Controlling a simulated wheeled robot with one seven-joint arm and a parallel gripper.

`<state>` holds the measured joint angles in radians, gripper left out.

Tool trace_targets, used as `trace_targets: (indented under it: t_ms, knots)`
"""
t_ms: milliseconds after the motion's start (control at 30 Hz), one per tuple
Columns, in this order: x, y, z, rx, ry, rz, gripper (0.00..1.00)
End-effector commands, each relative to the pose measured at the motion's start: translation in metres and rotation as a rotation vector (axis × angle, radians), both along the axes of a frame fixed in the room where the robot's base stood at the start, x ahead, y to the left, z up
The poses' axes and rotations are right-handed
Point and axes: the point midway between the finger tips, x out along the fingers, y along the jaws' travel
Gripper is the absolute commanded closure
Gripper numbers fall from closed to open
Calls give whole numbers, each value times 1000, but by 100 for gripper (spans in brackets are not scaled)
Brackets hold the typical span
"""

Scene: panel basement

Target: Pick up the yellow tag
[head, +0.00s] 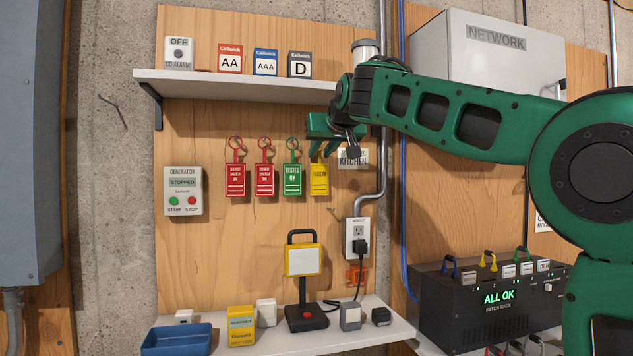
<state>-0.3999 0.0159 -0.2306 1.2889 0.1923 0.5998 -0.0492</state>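The yellow tag (319,180) hangs on the wooden panel, at the right end of a row of tags. Its upper part and loop are hidden behind my gripper (320,142). My green gripper is right at the top of the yellow tag, in front of the panel. The view does not show whether its fingers are apart or closed, nor whether they touch the tag. To the left hang a green tag (292,180) and two red tags (265,180), each from a loop.
A shelf (235,84) with battery boxes juts out above the tags. A grey conduit (382,150) and KITCHEN label (352,158) stand close to the right. Below are a work lamp (303,262), a blue tray (178,340) and a black patch rack (480,305).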

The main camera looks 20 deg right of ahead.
Motion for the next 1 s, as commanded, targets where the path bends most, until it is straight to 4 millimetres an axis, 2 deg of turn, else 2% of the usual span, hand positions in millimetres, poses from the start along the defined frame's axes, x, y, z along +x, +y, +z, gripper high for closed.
trace_targets:
  t_ms: [367,633,867,1000]
  knots:
    - [0,0,1,0,1,0,100]
    - [0,0,16,0,0,0,100]
    - [-28,0,16,1,-1,1,100]
    - [-55,0,16,1,-2,2,100]
